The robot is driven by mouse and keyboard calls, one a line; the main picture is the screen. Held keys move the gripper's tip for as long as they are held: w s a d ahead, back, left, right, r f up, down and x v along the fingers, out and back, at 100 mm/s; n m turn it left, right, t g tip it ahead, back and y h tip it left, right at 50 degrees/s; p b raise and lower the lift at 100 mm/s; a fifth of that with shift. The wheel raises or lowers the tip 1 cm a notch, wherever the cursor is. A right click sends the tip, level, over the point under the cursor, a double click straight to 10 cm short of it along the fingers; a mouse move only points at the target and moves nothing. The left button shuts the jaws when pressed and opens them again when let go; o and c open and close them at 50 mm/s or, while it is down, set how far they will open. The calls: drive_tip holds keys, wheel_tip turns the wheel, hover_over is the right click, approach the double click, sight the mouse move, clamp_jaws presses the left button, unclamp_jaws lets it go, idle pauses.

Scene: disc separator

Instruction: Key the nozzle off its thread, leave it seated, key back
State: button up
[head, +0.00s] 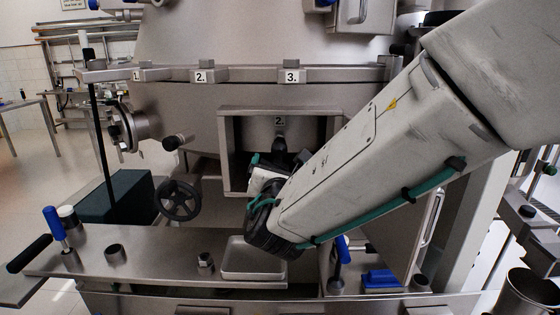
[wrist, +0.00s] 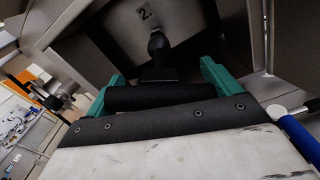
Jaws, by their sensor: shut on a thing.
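My gripper (wrist: 162,78) is shut on a black key, its teal fingers on either side of the black cross handle (wrist: 160,96). The key's dark stem runs from the handle towards a dark rounded piece (wrist: 157,45) under the label "2." in the recess. I cannot tell the nozzle from the key's head there, nor whether it sits on its thread. In the head view, my gripper (head: 278,163) is at the mouth of the box-shaped metal recess (head: 228,150), and the dark piece (head: 279,145) shows below the "2." plate. My wrist hides most of the key.
A shallow metal tray (head: 253,275) sits on the steel ledge (head: 150,262) below my wrist. A black handwheel (head: 178,200) is left of the recess. The recess walls stand close around my gripper.

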drive_tip(key=s, duration=0.1)
drive_tip(key=s+r, duration=0.1)
drive_tip(key=shift+s+a, duration=0.15)
drive_tip(key=shift+s, duration=0.4)
drive_tip(key=shift+w+f, duration=0.2)
drive_tip(key=s, duration=1.4)
drive_tip(key=shift+a, duration=0.15)
